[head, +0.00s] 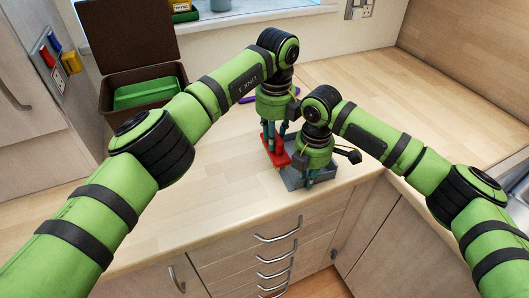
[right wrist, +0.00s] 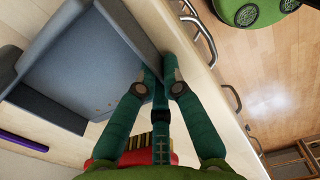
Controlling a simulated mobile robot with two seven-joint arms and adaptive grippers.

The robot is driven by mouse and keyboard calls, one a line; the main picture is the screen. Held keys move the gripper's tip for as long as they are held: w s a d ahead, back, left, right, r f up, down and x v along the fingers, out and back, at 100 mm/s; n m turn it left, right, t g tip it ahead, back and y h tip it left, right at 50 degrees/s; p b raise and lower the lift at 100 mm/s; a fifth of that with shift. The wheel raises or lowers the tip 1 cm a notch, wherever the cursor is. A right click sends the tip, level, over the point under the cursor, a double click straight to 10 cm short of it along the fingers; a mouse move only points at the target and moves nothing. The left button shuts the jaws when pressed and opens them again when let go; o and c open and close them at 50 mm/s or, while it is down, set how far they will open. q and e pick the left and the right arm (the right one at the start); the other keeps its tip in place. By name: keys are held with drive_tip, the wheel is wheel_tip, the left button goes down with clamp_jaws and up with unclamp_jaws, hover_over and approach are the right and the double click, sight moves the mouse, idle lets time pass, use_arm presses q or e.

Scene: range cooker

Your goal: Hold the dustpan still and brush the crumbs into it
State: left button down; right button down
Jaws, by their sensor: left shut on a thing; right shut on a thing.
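The blue-grey dustpan (head: 326,173) rests on the wooden counter near its front edge. It fills the upper left of the right wrist view (right wrist: 80,65). My right gripper (head: 309,181) is shut on the dustpan's side wall, with its fingertips (right wrist: 158,75) at the wall. My left gripper (head: 278,138) is shut on the red brush (head: 275,153), just left of the dustpan. The brush's red body and yellow bristles (right wrist: 150,143) partly show in the right wrist view, behind my fingers. A few tiny orange-brown specks, apparently crumbs (right wrist: 108,105), lie in the dustpan.
A brown open-lidded box (head: 140,75) with a green inside stands at the back left. A purple stick-like thing (head: 247,98) lies behind the left gripper; its other part is hidden. Drawers with metal handles (head: 278,237) are below the edge. The counter's left front is clear.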

sight(268, 151)
use_arm(q)
drive_tip(key=shift+a+r, duration=0.25)
drive_tip(key=shift+a, duration=0.2)
drive_tip(key=s+a+r, duration=0.1)
drive_tip(key=s+a, duration=0.1)
drive_tip(key=a, duration=0.3)
drive_tip(key=shift+d+f, duration=0.15)
drive_tip(key=shift+f, duration=1.2)
drive_tip(key=shift+d+f, duration=0.1)
drive_tip(key=shift+f, duration=1.2)
drive_tip(key=shift+f, duration=0.55)
drive_tip(key=shift+w+d, duration=0.1)
drive_tip(key=shift+d, duration=0.05)
drive_tip(key=shift+w+d, duration=0.3)
drive_tip(key=shift+d, duration=0.5)
drive_tip(key=shift+d, duration=0.1)
drive_tip(key=shift+w+d, duration=0.2)
drive_tip(key=shift+d, duration=0.35)
drive_tip(key=shift+w+d, duration=0.2)
drive_tip(key=shift+d, duration=0.3)
